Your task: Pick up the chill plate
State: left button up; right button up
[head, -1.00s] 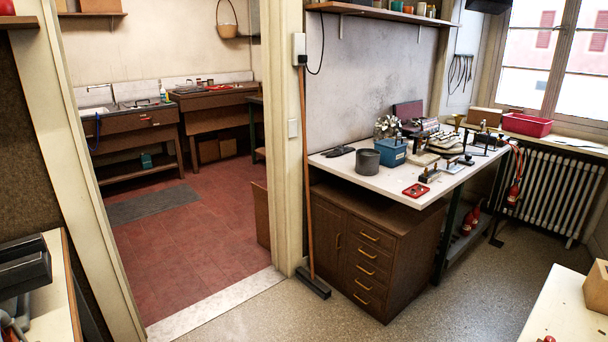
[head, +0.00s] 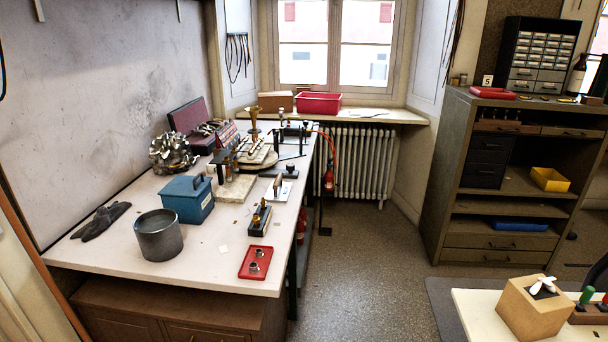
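I cannot tell for sure which thing is the chill plate. On the white workbench (head: 120,245) in the head view, a pale slab (head: 232,190) lies behind the blue box (head: 187,200), partly hidden by it. A small white plate (head: 283,192) with a dark tool on it lies to the right of the slab. A red tray (head: 255,263) with small metal parts lies at the bench's near right edge. Neither of my grippers is in view.
A grey metal pot (head: 158,238) and dark gloves (head: 101,220) are on the bench's near left. A round stand with brass parts (head: 260,155) is at the back. Open floor (head: 365,265) lies right of the bench, before the radiator (head: 362,160) and wooden cabinet (head: 510,170).

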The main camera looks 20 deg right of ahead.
aim_at(279, 191)
jog(key=i+l+z, duration=0.1)
jog(key=i+z, duration=0.2)
jog(key=i, duration=0.15)
jog(key=i+z, duration=0.35)
jog(key=i+l, duration=0.05)
jog(key=i, duration=0.05)
